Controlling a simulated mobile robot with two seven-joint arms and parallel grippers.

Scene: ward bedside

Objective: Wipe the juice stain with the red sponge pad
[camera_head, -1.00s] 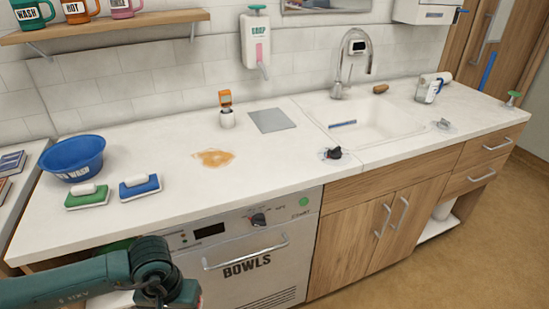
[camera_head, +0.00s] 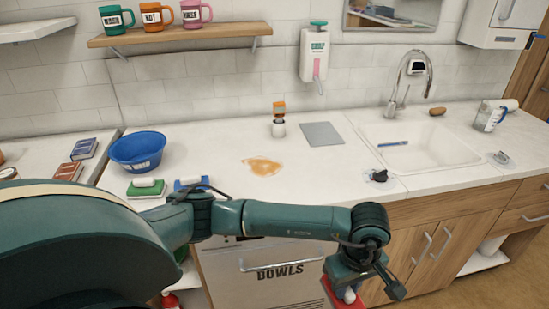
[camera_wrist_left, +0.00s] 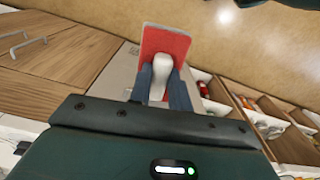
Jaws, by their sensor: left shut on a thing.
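The orange-brown juice stain (camera_head: 262,166) lies on the white counter, between the blue bowl and the grey square plate. My left gripper (camera_head: 352,283) is in front of the counter, below its top, at the lower right of the head view. It is shut on the white handle of the red sponge pad (camera_head: 330,291). In the left wrist view the red sponge pad (camera_wrist_left: 166,42) shows beyond the two fingers (camera_wrist_left: 160,82), with its white grip between them. The pad is apart from the stain. My right gripper is not in view.
A green pad (camera_head: 146,187) and a blue pad (camera_head: 190,184) lie near the blue bowl (camera_head: 137,150). An orange-topped bottle (camera_head: 279,120) stands behind the stain, left of the grey plate (camera_head: 322,134). A black knob-like item (camera_head: 377,175) sits before the sink (camera_head: 420,143).

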